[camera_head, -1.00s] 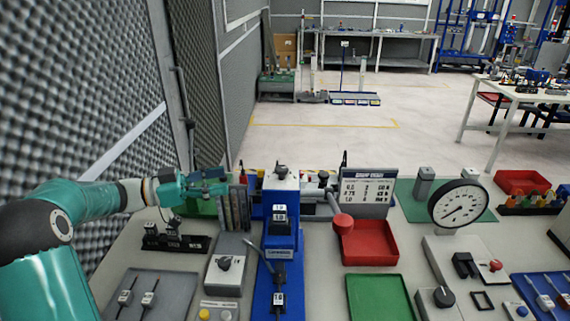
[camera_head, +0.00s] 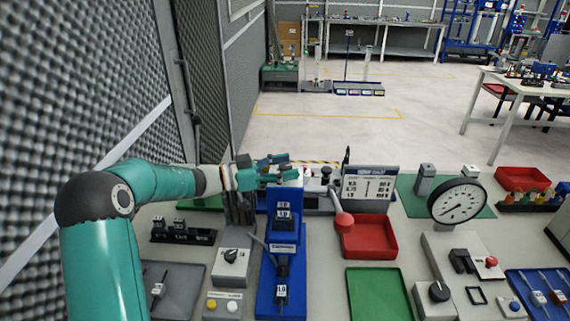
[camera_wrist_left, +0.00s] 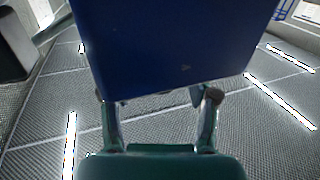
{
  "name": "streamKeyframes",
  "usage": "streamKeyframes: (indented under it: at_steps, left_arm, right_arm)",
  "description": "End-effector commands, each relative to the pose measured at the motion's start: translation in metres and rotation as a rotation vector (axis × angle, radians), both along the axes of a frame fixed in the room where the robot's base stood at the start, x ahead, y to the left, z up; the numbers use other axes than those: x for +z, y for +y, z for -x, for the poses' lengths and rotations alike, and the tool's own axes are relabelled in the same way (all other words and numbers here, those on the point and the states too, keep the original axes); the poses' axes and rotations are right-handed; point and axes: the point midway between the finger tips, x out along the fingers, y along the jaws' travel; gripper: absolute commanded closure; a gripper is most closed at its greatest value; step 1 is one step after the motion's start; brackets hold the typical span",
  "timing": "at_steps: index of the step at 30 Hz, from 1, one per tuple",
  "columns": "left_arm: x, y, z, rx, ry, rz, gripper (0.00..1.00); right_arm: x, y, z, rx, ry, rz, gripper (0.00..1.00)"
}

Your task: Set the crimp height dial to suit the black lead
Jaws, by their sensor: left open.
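The blue crimp press (camera_head: 283,262) stands mid-bench, with white number labels on its front. A dark knob seen on its top earlier is now hidden behind my left gripper (camera_head: 284,168), which is open at the press head. In the left wrist view a large blue block (camera_wrist_left: 175,45), seemingly the press head, fills the upper middle beyond the open fingers (camera_wrist_left: 160,105). Contact cannot be told. A printed chart (camera_head: 369,186) stands right of the press, too small to read surely. A tagged lead (camera_head: 158,290) lies in the grey tray (camera_head: 188,272); its colour is unclear. My right gripper is not in view.
A grey box with a black knob (camera_head: 231,257) sits left of the press. A red-knobbed lever (camera_head: 344,220), red bin (camera_head: 372,246), green tray (camera_head: 378,297) and round gauge (camera_head: 458,202) lie to the right. A foam wall (camera_head: 70,80) closes the left side.

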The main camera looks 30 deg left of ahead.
Motion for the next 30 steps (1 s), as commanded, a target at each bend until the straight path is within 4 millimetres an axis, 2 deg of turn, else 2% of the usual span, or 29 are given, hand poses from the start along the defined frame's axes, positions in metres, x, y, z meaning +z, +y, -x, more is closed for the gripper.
streamKeyframes:
  at_steps: [9,11,20,30]
  left_arm:
    - [-0.0002,-0.0018,-0.0021,0.0,0.0,0.0,0.4]
    - [-0.0002,-0.0016,-0.0019,0.0,0.0,0.0,0.49]
    - [-0.0001,-0.0012,-0.0017,0.001,0.0,0.0,0.99]
    - [-0.0013,-0.0016,-0.0018,0.037,-0.001,-0.002,1.0]
  right_arm:
    - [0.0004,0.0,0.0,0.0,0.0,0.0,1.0]
    - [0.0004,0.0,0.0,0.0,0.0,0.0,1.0]
    - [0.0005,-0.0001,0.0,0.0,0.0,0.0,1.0]
    - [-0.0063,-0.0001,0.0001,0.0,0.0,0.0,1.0]
